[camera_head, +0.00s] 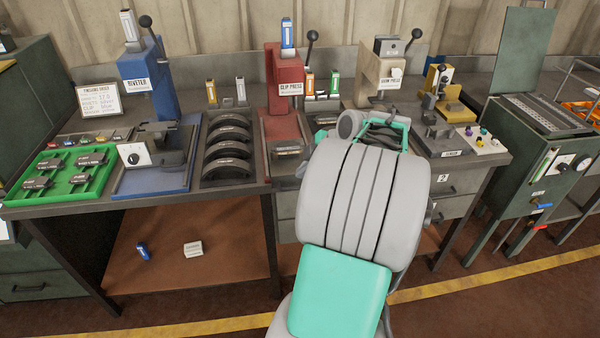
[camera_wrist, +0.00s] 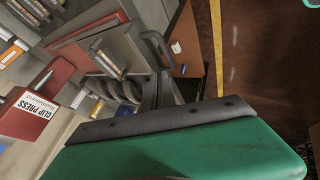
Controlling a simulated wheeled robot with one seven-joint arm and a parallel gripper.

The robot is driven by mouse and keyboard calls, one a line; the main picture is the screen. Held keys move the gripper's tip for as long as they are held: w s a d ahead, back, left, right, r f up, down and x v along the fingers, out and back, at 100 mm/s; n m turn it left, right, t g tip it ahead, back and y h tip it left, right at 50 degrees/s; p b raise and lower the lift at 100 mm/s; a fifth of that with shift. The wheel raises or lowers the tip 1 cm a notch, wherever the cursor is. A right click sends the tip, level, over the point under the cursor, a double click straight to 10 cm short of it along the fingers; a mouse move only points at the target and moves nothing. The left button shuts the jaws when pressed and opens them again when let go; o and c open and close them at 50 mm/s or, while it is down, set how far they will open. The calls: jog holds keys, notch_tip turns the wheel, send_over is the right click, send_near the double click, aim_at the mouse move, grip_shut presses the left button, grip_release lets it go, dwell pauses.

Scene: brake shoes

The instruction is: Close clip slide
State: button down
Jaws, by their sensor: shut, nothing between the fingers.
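The red clip press (camera_head: 285,88) stands at the back of the bench, with its red base running toward the front edge. In the wrist view its labelled head (camera_wrist: 32,108) is at the left and its base (camera_wrist: 82,42) at the upper left, turned sideways. A pale labelled bar (camera_wrist: 106,60) lies on the base. A dark curved handle (camera_wrist: 157,45) shows near the bench front; I cannot tell whether it belongs to the clip slide. My gripper (camera_wrist: 162,88) is shut and empty just below that handle in the picture; contact is unclear. My arm hides it in the head view.
Several dark brake shoes (camera_head: 228,150) lie in a rack left of the press. A blue riveter (camera_head: 147,80) and green tray (camera_head: 72,198) stand farther left. A beige press (camera_head: 380,75) is behind my arm. Drawers (camera_head: 455,208) sit under the bench at right.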

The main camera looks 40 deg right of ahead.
jog(key=x, duration=0.8)
jog(key=shift+p, duration=0.4)
jog(key=shift+r, duration=0.1)
